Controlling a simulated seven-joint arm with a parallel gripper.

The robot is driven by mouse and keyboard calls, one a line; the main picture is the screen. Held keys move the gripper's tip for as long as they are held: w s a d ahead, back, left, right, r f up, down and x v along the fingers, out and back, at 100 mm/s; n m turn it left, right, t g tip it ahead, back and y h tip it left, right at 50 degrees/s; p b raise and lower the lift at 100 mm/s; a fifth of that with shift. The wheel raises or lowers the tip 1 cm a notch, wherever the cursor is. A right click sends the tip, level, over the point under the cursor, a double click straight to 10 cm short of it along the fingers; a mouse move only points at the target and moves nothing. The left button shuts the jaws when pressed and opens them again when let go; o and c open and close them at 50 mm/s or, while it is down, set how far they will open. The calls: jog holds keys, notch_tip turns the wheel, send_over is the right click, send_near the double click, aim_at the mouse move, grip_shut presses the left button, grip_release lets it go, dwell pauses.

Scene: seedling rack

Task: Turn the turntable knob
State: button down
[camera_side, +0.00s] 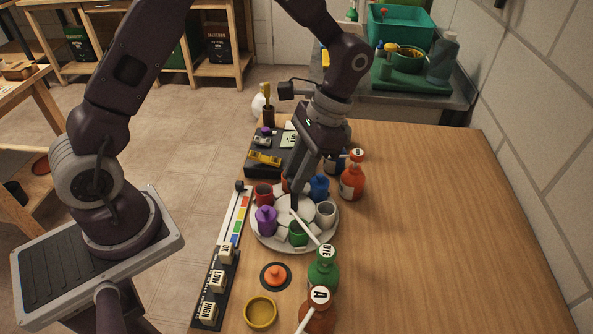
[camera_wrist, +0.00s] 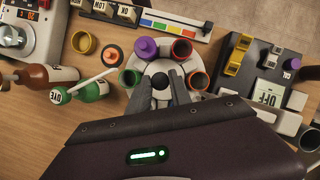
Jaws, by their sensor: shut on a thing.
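The turntable (camera_side: 288,249) is a round pale disc on the wooden table in the side view, with several coloured cups and pots around its edge. Its rim also shows in the wrist view (camera_wrist: 138,63). My gripper (camera_side: 296,205) reaches down over the middle of the disc. In the wrist view its two grey fingers (camera_wrist: 160,84) close on a small dark knob (camera_wrist: 160,79) at the disc's centre. In the side view the fingers and cups hide the knob.
Bottles with long white nozzles, a green one (camera_side: 323,272) and a brown one (camera_side: 318,312), stand close in front. An orange knob on a dark disc (camera_side: 275,275) and a yellow dish (camera_side: 261,311) lie nearby. The table's right side is clear.

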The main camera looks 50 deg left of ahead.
jog(key=shift+m+t+y, duration=0.3)
jog(key=shift+m, duration=0.8)
jog(key=c, duration=1.2)
grip_release()
jog(key=v, duration=0.7)
jog(key=shift+d, duration=0.15)
jog(key=shift+r, duration=0.15)
